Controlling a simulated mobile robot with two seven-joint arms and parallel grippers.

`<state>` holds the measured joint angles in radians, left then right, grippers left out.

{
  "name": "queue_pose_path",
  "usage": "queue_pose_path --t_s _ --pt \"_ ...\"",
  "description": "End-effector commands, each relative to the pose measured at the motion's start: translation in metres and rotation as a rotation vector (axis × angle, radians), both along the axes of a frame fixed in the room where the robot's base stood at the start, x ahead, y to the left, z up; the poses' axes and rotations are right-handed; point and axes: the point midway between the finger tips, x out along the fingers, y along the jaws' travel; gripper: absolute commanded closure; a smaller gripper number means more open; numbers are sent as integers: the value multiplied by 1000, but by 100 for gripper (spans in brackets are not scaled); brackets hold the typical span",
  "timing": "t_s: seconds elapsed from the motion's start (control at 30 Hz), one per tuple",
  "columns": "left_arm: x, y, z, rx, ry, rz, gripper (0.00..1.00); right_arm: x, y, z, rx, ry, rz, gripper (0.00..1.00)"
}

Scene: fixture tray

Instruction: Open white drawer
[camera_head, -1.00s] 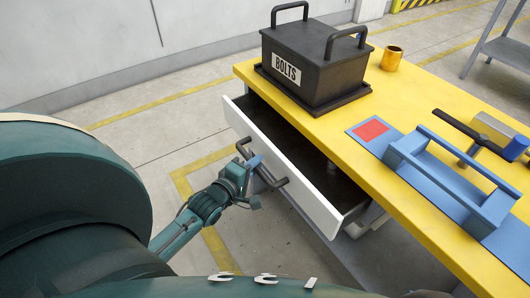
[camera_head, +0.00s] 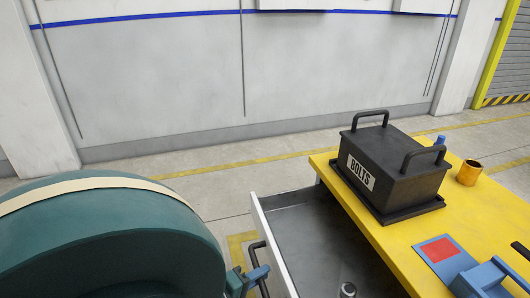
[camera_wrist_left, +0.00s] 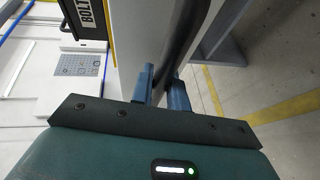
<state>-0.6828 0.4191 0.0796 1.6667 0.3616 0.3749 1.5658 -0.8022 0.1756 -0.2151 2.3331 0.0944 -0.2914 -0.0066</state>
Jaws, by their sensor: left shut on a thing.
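The white drawer (camera_head: 268,232) stands open under the yellow table, its grey interior in view. A metal cylinder (camera_head: 347,290) lies in it near the bottom edge of the head view. The dark bar handle (camera_head: 258,246) is on the drawer's front. My right gripper is not in view.
The yellow table (camera_head: 400,237) carries a black BOLTS box (camera_head: 398,165), an orange-brown cup (camera_head: 468,173) and a blue plate with a red square (camera_head: 440,250). Floor is clear left of the drawer. A grey wall (camera_head: 180,80) stands behind.

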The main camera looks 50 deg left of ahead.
Motion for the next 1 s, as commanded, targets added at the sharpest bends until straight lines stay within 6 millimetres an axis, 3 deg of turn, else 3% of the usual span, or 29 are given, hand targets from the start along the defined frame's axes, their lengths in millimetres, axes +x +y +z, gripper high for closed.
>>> queue_pose_path --t_s 0.27,0.3,0.53,0.83,1.0 --pt "0 1 1 2 -1 1 100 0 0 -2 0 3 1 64" --pt "0 1 1 2 -1 1 81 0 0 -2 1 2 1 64" --pt "0 1 0 1 -1 0 62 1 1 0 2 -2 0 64" --pt "-4 0 1 0 1 0 62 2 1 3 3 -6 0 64" --pt "-29 0 6 1 4 0 62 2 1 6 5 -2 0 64"
